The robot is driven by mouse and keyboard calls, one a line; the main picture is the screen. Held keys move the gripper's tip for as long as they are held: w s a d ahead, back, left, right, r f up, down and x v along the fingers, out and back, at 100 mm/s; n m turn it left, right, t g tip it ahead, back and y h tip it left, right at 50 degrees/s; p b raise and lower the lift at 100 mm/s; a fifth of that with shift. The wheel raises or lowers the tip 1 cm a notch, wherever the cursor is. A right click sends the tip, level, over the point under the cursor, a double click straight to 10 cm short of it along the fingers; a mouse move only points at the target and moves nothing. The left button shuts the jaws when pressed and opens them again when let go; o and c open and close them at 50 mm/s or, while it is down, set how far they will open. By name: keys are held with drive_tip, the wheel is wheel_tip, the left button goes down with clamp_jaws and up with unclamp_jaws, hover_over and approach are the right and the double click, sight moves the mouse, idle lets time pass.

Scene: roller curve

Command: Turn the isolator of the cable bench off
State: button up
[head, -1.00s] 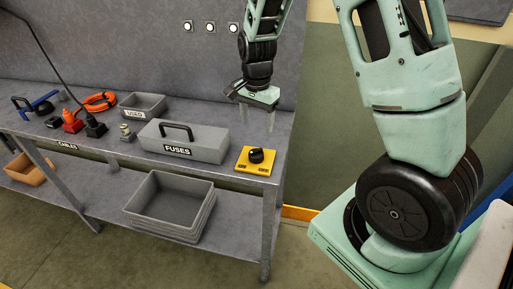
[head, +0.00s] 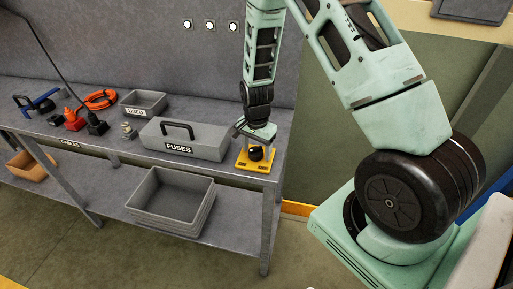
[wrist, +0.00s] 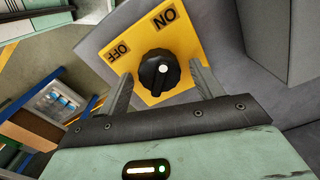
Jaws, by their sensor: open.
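The isolator is a yellow plate (head: 243,165) with a black round knob (head: 255,154), at the right front corner of the cable bench (head: 232,172). In the wrist view the plate (wrist: 185,37) carries the words ON and OFF, upside down, and the knob (wrist: 158,80) shows a white spot on top. I cannot tell surely which word the knob points to. My gripper (head: 257,149) is over the isolator, pointing down. In the wrist view its open fingers (wrist: 160,70) stand on either side of the knob, with gaps visible.
A grey FUSES box (head: 200,142) with a black handle stands just left of the isolator. A grey USED bin (head: 143,103), an orange cable coil (head: 100,98) and connectors lie farther left. A large grey crate (head: 170,200) is on the lower shelf.

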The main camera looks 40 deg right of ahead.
drive_tip(key=c, duration=1)
drive_tip(key=shift+n, duration=0.4)
drive_tip(key=n+b, duration=0.1)
drive_tip(key=n, duration=0.2)
drive_tip(key=shift+w+n, duration=0.1)
drive_tip(key=shift+n, duration=0.3)
drive_tip(key=n+b, duration=0.1)
drive_tip(key=n, duration=0.3)
drive_tip(key=shift+a+n, duration=0.1)
drive_tip(key=shift+n, duration=0.2)
drive_tip(key=n, duration=0.4)
drive_tip(key=shift+w+r+b, duration=0.1)
drive_tip(key=shift+b, duration=0.25)
drive_tip(key=n, duration=0.4)
drive_tip(key=shift+a, duration=0.15)
drive_tip(key=shift+n, duration=0.5)
